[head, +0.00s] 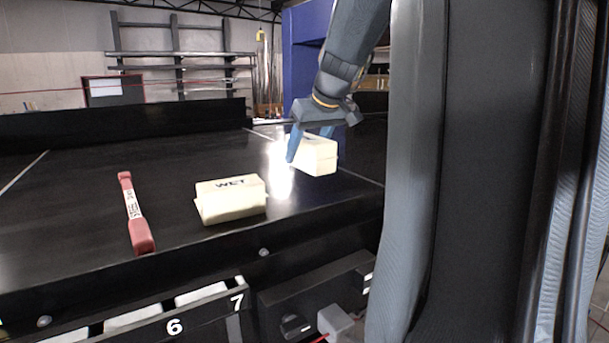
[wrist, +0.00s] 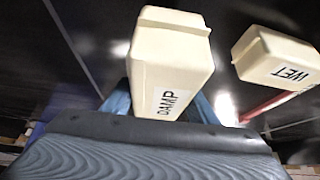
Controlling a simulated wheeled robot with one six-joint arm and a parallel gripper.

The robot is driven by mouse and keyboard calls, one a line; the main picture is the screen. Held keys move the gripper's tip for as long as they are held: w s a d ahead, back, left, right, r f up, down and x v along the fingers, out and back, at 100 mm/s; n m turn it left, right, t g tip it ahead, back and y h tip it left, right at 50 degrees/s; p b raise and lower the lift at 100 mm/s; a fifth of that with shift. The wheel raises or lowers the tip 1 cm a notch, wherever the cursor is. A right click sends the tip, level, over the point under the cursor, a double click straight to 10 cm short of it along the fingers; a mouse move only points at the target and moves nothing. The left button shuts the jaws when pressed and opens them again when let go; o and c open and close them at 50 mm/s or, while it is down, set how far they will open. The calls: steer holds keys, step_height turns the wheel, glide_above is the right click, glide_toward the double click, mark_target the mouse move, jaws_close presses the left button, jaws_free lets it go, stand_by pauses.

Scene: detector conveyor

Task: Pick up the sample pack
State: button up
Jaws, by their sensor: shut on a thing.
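A cream box-shaped pack (head: 318,155) is held in my gripper (head: 311,142), a little above the right part of the black conveyor (head: 180,160). In the wrist view this pack (wrist: 172,62) carries the label DAMP, and my gripper's blue fingers (wrist: 160,103) are on both sides of it. A second cream pack labelled WET (head: 230,198) lies on the conveyor to the left of my gripper, and it also shows at the right of the wrist view (wrist: 278,58).
A red bar-like object with a white label (head: 134,212) lies on the conveyor, left of the WET pack. Numbered slots (head: 205,312) and a dark control box (head: 315,298) with a knob line the front edge. The conveyor's far left is clear.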

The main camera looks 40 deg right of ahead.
step_height(320, 180, up, 21)
steer(key=b, duration=0.3)
